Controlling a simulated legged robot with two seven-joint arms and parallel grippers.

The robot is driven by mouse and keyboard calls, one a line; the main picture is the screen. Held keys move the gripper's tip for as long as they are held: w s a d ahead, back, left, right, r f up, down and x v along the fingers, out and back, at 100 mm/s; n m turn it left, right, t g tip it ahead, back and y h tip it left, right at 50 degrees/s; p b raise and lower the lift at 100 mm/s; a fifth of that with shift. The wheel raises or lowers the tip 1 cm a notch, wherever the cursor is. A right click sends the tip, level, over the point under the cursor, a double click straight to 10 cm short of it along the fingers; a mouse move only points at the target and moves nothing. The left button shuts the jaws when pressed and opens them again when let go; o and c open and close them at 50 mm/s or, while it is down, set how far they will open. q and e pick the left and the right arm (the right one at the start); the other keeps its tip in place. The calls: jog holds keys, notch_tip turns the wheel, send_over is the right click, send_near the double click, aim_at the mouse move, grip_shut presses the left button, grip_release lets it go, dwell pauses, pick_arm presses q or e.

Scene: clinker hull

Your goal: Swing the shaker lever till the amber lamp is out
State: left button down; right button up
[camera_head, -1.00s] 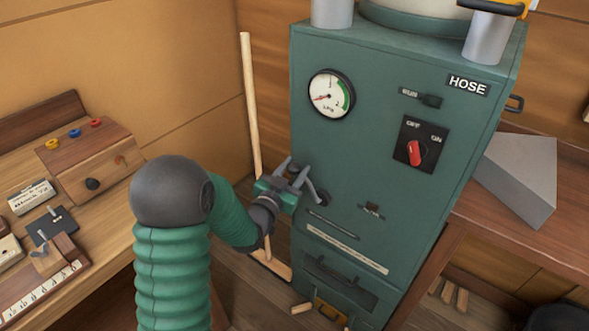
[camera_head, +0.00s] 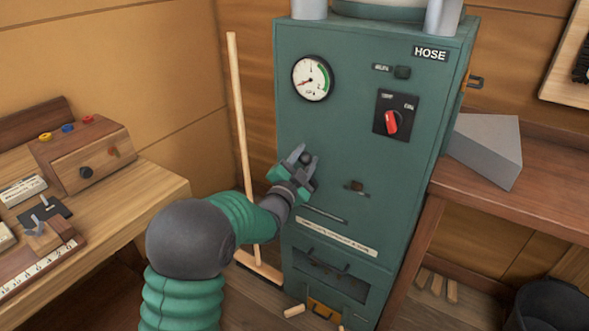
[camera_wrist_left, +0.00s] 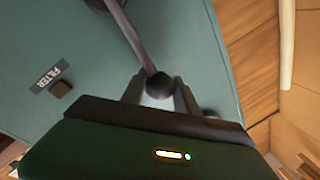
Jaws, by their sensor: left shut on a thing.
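The green cabinet (camera_head: 340,130) stands ahead with a gauge and a HOSE label. My left gripper (camera_head: 304,160) is at its front, left of centre, shut on the shaker lever's dark ball knob (camera_head: 306,158). In the left wrist view the black knob (camera_wrist_left: 160,86) sits between the fingers, and the lever's grey rod (camera_wrist_left: 130,35) runs up and left to a dark pivot. A small dark brown block (camera_wrist_left: 61,90) is beside a FILTER label; it also shows in the head view (camera_head: 357,187). I see no lit amber lamp and cannot tell if this block is it.
A red-pointer rotary switch (camera_head: 392,121) is at the cabinet's upper right. A broom (camera_head: 237,110) leans left of the cabinet, close to my arm. A workbench (camera_head: 150,195) with small parts is at left; a bench with a grey wedge (camera_head: 487,148) is at right.

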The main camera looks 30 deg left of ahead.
pick_arm(q)
jog(key=d+m+b, duration=0.1)
jog(key=d+f+m+b, duration=0.2)
jog(key=m, duration=0.1)
jog(key=shift+s+d+h+b, duration=0.2)
jog(key=shift+d+h+b, duration=0.1)
jog(key=shift+b, duration=0.05)
jog(key=shift+d+f+m+b, duration=0.25)
jog(key=shift+d+m+b, duration=0.35)
jog(key=shift+m, duration=0.4)
jog(key=shift+d, duration=0.1)
jog(key=c, duration=0.9)
grip_release()
jog(key=shift+h, duration=0.3)
jog(key=shift+c, duration=0.2)
jog(key=shift+r, duration=0.1)
